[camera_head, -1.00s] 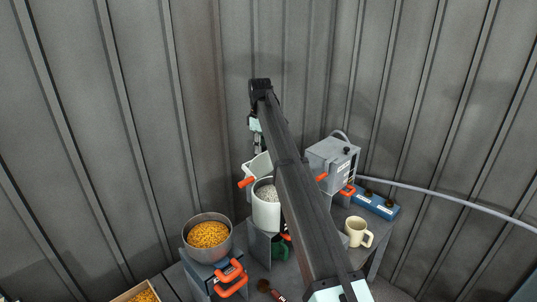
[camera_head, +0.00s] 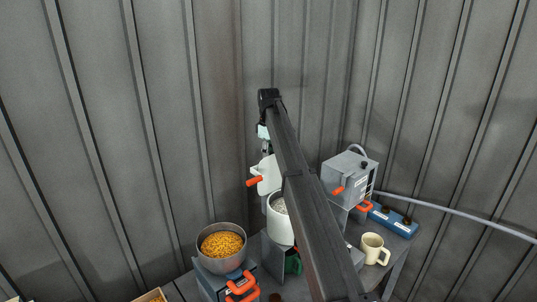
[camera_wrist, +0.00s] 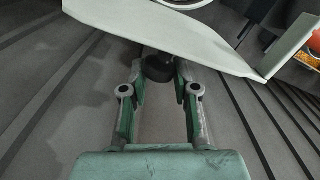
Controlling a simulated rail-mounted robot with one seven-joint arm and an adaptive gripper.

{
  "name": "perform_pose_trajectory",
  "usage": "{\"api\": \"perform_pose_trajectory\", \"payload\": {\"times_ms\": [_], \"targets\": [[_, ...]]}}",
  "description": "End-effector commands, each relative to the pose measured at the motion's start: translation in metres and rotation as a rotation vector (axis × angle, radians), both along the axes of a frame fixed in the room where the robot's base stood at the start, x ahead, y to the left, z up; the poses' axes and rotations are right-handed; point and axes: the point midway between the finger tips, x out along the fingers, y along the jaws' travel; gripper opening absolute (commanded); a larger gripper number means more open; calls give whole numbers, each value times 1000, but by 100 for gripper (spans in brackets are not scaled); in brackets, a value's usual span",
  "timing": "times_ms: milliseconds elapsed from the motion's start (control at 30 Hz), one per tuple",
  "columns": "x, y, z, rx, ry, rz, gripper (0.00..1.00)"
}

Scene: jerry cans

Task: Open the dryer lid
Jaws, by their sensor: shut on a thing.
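The dryer is a white cylinder (camera_head: 280,226) on the bench, with pale grains inside its open mouth. Its white lid (camera_head: 268,176) is tilted up, nearly upright, above the back left of the mouth. An orange handle (camera_head: 254,181) sticks out from the lid's left side. In the wrist view the lid (camera_wrist: 165,28) spans the top, with a dark knob (camera_wrist: 158,68) below it. My gripper (camera_wrist: 160,76) is shut on that knob. In the head view my gripper (camera_head: 264,136) is above the lid, and my arm hides part of the dryer.
A metal bowl of yellow kernels (camera_head: 222,247) stands left of the dryer. A grey box machine (camera_head: 348,174) with orange handles, a blue power strip (camera_head: 393,219) and a cream mug (camera_head: 374,248) are to the right. Corrugated walls (camera_head: 120,130) close off the back.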

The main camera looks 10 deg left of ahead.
Motion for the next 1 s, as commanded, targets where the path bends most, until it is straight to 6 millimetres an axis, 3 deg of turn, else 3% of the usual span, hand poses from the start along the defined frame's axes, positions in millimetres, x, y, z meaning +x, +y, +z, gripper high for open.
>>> {"api": "perform_pose_trajectory", "payload": {"times_ms": [67,100,167,567,767,1000], "targets": [[4,-3,-4,-2,-6,-5,0],[4,-3,-4,-3,-7,-5,36],[4,-3,-4,-3,-5,-5,56],[2,-1,3,-1,-3,-2,56],[2,-1,28,-1,-4,-2,56],[3,-2,75,-1,-6,-3,56]]}}
